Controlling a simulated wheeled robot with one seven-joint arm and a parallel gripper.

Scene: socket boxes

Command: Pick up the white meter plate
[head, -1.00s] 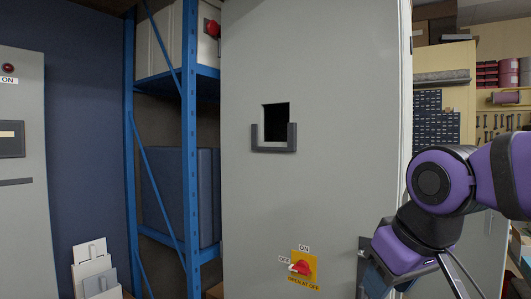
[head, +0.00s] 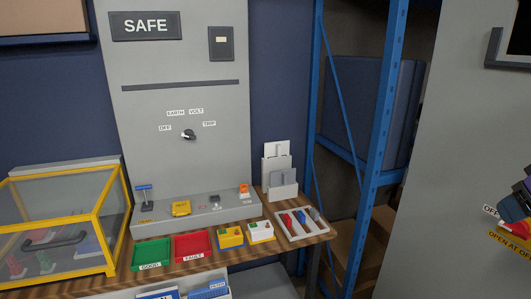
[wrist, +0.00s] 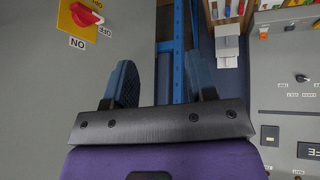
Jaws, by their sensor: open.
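Several flat plates stand upright one behind another in a rack (head: 283,193) at the right end of the wooden bench. The rearmost is a white plate (head: 277,147), partly hidden by the plates ahead of it; a grey plate (head: 281,177) with a tab stands in front. I cannot tell which one is the meter plate. They also show small and upside down in the wrist view, as a white plate (wrist: 228,47) at the top. My gripper (wrist: 163,82) is open and empty, well away from the plates. In the head view only a part shows at the right edge.
A tray of coloured tools (head: 302,222) sits just before the rack. A blue shelf post (head: 388,110) and a grey cabinet (head: 450,130) with a red switch stand to the right. A yellow-framed clear box (head: 65,225) is at the bench's left.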

